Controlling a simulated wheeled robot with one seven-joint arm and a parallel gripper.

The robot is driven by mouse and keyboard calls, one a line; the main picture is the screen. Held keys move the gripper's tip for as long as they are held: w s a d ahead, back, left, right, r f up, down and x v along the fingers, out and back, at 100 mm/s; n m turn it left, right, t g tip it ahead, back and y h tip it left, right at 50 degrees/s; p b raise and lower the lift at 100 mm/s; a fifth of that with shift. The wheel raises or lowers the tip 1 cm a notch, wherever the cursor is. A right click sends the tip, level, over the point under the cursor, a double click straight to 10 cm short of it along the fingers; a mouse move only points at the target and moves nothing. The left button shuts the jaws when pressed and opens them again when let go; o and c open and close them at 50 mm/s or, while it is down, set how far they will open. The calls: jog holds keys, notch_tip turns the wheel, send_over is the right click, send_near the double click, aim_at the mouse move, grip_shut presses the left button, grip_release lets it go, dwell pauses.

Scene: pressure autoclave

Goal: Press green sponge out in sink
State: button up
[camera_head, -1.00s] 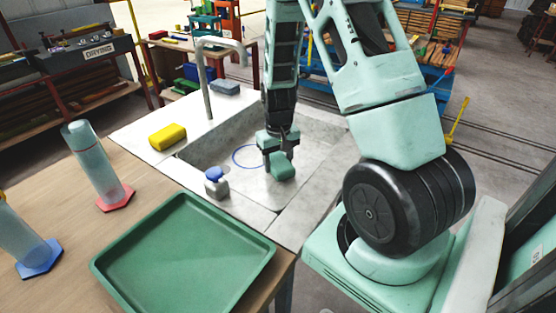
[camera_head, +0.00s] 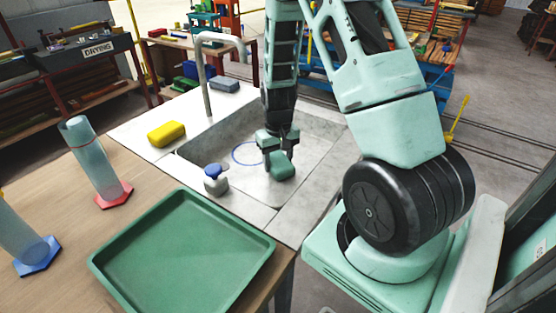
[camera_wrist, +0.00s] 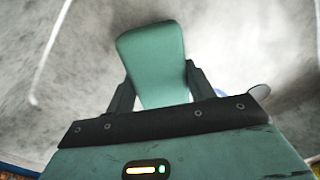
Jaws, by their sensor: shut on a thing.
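The green sponge (camera_head: 281,168) is between the fingers of my gripper (camera_head: 278,150), inside the sink (camera_head: 215,165). In the wrist view the sponge (camera_wrist: 152,60) stands out beyond the two dark fingers of my gripper (camera_wrist: 160,88), which are shut on its sides. The grey sink floor lies behind it. I cannot tell whether the sponge touches the floor. A blue ring (camera_head: 247,153) marks the sink floor just left of the sponge.
A yellow sponge (camera_head: 167,134) and a grey one (camera_head: 224,85) lie on the sink's rim near the tap (camera_head: 207,75). A green tray (camera_head: 180,245) and two cylinders (camera_head: 95,160) are on the wooden table.

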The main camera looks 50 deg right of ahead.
jog(key=shift+f, duration=0.6)
dwell(1.1)
jog(key=shift+r, duration=0.1)
jog(key=shift+r+p, duration=2.8)
jog(key=shift+r, duration=0.7)
